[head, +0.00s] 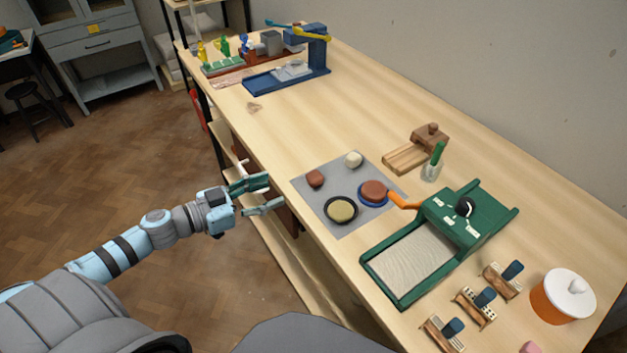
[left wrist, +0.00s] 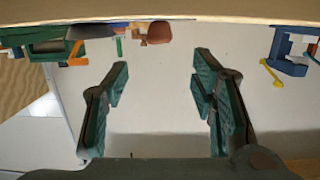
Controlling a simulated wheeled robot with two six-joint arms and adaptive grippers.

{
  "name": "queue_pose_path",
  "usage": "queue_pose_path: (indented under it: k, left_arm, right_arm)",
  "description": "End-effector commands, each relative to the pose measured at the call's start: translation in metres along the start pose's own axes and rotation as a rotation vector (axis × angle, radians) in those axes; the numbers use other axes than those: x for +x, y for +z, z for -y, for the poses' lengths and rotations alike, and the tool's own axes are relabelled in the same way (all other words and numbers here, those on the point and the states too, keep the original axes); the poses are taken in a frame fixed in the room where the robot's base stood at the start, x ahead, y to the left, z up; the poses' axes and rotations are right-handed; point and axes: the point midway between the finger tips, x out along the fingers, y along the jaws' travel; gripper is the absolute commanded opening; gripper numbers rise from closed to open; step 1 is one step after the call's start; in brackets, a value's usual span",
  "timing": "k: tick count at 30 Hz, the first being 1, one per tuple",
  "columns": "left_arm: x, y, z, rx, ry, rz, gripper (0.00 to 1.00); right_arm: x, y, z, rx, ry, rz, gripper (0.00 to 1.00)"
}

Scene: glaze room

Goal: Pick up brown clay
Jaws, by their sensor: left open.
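A lump of brown clay (head: 315,178) sits near the left corner of a grey mat (head: 318,205) on the long wooden table. My left gripper (head: 268,193) is open and empty, just off the table's near edge, left of the brown clay, its fingers pointing toward the mat. The left wrist view looks upside down, and a brown lump (left wrist: 158,32), apparently the same clay, shows beyond and between the open fingers (left wrist: 160,88). The right gripper is out of view.
The mat also holds a white lump (head: 353,159), a dark-rimmed dish (head: 341,210) and a reddish-brown disc (head: 374,190) on a blue base. A green slab roller (head: 470,225) stands to the right. The table (head: 300,125) is mostly clear beyond the mat.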

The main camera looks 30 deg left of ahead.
Motion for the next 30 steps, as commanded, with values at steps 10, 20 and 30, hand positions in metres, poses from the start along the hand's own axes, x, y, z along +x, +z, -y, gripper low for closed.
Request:
queue_pose_path:
  k: [10,20,30]
  left_arm:
    - [0.070,-0.003,0.002,-0.006,-0.009,-0.005,0.52]
    - [0.120,-0.007,0.000,-0.006,-0.008,-0.003,0.52]
    - [0.130,-0.002,-0.001,-0.003,-0.006,0.001,0.44]
  right_arm:
    - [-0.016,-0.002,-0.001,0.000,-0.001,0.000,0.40]
    - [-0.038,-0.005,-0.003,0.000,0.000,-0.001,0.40]
    - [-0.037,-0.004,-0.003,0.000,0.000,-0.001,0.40]
